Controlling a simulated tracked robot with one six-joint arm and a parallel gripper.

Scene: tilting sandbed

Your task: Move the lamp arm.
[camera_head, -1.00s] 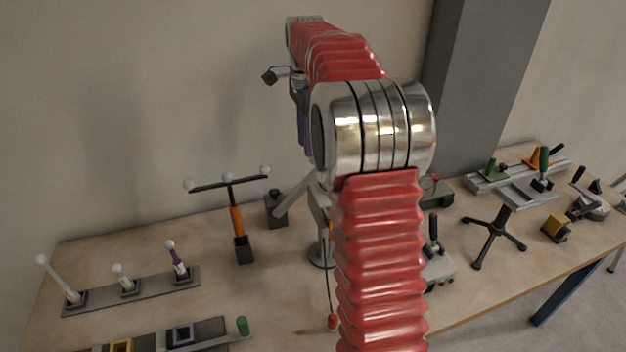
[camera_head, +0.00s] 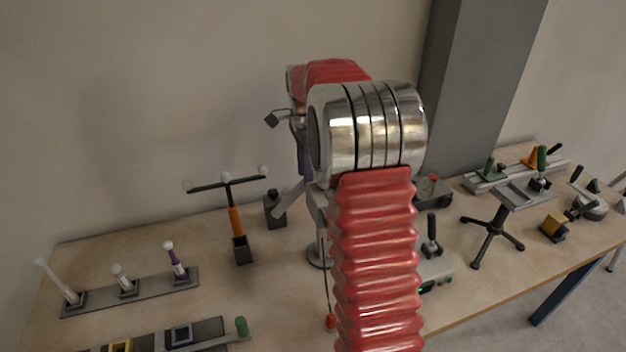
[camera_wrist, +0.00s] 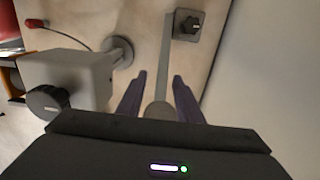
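A pale grey bar, which looks like the lamp arm (camera_head: 290,200), slants up from near a small dark block (camera_head: 275,209) toward my gripper (camera_head: 304,160). In the wrist view the bar (camera_wrist: 166,60) runs from near the top edge to a rounded end between my gripper's (camera_wrist: 158,95) purple fingers. The fingers stand apart, one on each side, with gaps visible; I see no grip on it. The dark block with a knob (camera_wrist: 187,24) lies right of the bar's far end. My arm hides much of this area in the head view.
A grey box with a black knob (camera_wrist: 68,80) stands close left of my fingers, near a round base (camera_wrist: 118,52). A red-ended cord (camera_head: 331,321) hangs nearby. An orange T-shaped post (camera_head: 236,220) stands left. The wall is behind.

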